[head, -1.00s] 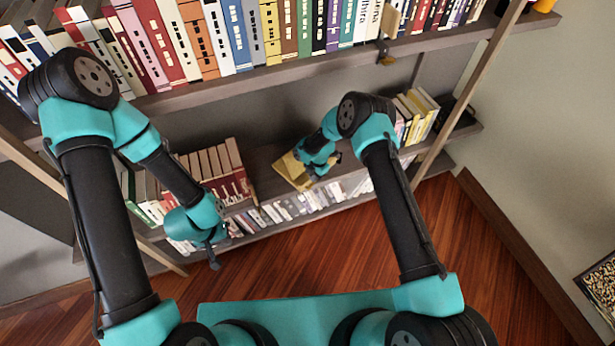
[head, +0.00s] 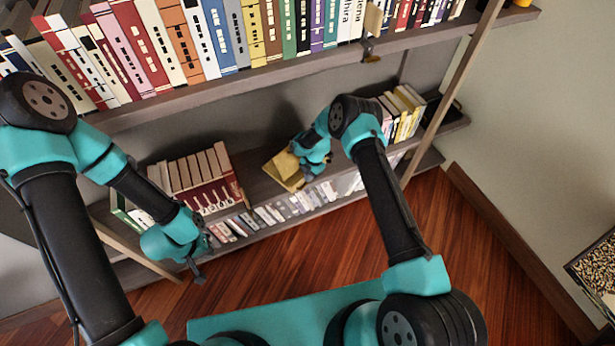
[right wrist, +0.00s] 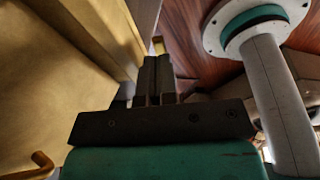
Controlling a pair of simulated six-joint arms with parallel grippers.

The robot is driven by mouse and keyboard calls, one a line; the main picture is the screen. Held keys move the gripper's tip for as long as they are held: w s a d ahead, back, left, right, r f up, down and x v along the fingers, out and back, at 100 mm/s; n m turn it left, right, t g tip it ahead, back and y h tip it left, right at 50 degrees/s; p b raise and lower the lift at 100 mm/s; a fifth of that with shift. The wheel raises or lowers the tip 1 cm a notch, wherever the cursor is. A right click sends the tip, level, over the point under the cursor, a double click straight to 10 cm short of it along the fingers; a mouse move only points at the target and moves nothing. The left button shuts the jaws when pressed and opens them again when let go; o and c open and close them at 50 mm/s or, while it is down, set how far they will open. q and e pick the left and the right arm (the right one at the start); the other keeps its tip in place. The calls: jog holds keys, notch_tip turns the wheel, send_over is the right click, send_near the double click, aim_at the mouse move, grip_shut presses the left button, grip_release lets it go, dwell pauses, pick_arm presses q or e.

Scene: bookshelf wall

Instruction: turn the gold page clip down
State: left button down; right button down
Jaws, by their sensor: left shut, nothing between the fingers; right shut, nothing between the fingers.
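A tan-yellow stand (head: 284,169) sits on the middle shelf, and its broad face fills the left of the right wrist view (right wrist: 50,85). A small gold hooked piece, which looks like a page clip (right wrist: 38,166), shows at the lower left of that view. Another small gold piece (right wrist: 158,46) shows just past my right fingertips; I cannot tell if it is the other clip or if they touch. My right gripper (right wrist: 157,62) is shut and empty beside the stand's edge. My left gripper (head: 199,277) is shut and empty, in front of the lower shelf.
Red-spined books (head: 205,180) stand left of the stand, and yellow and dark books (head: 402,108) stand right of it. Small pale books (head: 285,208) line the shelf below. The upper shelf (head: 250,70) overhangs and is full of books. The wooden floor (head: 470,260) is clear.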

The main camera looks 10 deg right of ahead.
dwell(0.8)
jog(key=shift+s+a+r, duration=0.2)
jog(key=shift+s+a, duration=0.2)
jog(key=shift+a, duration=0.15)
jog(key=shift+r, duration=0.1)
jog(key=shift+r, duration=0.45)
jog(key=v, duration=0.3)
jog(key=shift+s+a+r, duration=0.1)
jog(key=shift+a+r, duration=0.15)
jog(key=shift+r, duration=0.1)
jog(key=w+d+r, duration=0.3)
jog(key=d+r, duration=0.1)
jog(key=r, duration=0.3)
jog(key=shift+w+d+r, duration=0.15)
jog(key=shift+d, duration=0.25)
